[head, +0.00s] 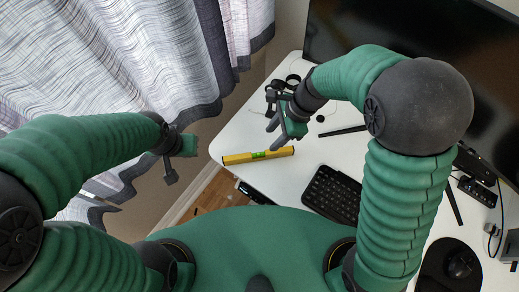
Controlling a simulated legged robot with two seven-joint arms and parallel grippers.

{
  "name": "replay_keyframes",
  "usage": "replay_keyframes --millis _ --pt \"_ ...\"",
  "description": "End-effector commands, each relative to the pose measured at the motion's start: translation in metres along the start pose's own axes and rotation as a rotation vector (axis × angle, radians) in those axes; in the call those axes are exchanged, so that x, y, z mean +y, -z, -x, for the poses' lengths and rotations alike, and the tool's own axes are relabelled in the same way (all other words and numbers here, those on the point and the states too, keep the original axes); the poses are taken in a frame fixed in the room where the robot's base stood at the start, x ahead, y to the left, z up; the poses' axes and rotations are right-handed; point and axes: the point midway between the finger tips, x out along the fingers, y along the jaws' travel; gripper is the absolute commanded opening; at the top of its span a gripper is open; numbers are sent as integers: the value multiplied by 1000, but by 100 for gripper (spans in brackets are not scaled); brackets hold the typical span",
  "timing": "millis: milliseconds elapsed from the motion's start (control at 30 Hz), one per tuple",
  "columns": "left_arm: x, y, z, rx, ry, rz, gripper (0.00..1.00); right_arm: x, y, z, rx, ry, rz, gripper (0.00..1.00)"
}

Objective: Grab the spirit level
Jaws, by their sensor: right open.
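The spirit level (258,156) is a yellow bar with green at its middle. It lies flat near the left edge of the white desk (232,137). My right gripper (273,137) is open and empty, with its fingers pointing down. In the picture it is just above the level's right half; a gap shows between the fingertips and the level. My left gripper (175,160) is off to the left of the desk, in front of the curtain, and holds nothing that I can see. Its fingers are too small to read.
A black keyboard (332,195) lies right of the level. A large dark monitor (420,45) stands at the back. A mouse (460,263) on a dark pad is at the lower right. A grey curtain (90,60) hangs at the left.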

Motion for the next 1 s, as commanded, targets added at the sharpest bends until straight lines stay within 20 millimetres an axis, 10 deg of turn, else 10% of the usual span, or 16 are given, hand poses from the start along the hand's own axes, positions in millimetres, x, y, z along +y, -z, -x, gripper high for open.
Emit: replay_keyframes --millis 200,633,1000 --pt "0 -4 -15 0 0 1 0 0 8 -60 -4 -6 -1 45" --pt "0 -7 -29 0 0 0 0 -1 5 -124 -3 -3 1 45" --pt "0 -7 -29 0 0 0 0 -1 5 -132 -4 1 2 37"
